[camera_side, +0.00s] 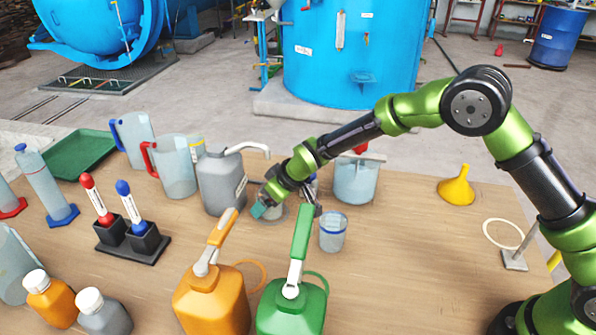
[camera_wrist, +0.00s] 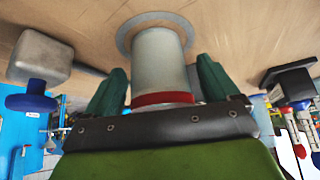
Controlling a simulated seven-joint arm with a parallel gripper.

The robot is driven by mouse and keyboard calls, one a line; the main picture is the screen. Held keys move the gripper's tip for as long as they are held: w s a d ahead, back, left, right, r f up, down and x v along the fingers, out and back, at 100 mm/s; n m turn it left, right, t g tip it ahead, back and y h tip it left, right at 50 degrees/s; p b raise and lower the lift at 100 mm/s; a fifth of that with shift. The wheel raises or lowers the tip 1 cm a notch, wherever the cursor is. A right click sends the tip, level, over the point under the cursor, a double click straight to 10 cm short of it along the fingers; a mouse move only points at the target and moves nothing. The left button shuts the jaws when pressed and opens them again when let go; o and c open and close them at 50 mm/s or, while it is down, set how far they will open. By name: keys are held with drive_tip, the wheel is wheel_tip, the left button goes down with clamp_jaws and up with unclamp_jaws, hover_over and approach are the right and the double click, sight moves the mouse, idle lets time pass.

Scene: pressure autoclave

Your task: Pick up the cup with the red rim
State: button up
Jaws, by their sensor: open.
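The cup with the red rim (camera_wrist: 160,62) is pale grey. In the wrist view it stands on the table with its red rim towards my gripper (camera_wrist: 160,88). The two green fingers are open, one on each side of the cup, with a gap visible at each side. In the side view my gripper (camera_side: 284,207) is low over the table, between the grey jug and the blue-rimmed cup (camera_side: 333,232). There the gripper hides most of the red-rimmed cup, and its rim cannot be made out.
A grey jug with a spout (camera_side: 222,182) stands close left of my gripper. A green canister (camera_side: 291,308) and an orange canister (camera_side: 212,304) stand in front. A clear container (camera_side: 357,180) is behind right. A yellow funnel (camera_side: 457,187) lies right, with bare table around it.

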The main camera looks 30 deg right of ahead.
drive_tip(key=shift+w+a+f, duration=0.1)
drive_tip(key=shift+w+f, duration=0.05)
drive_tip(key=shift+f, duration=0.1)
drive_tip(key=shift+r, duration=0.1)
drive_tip(key=c, duration=1.2)
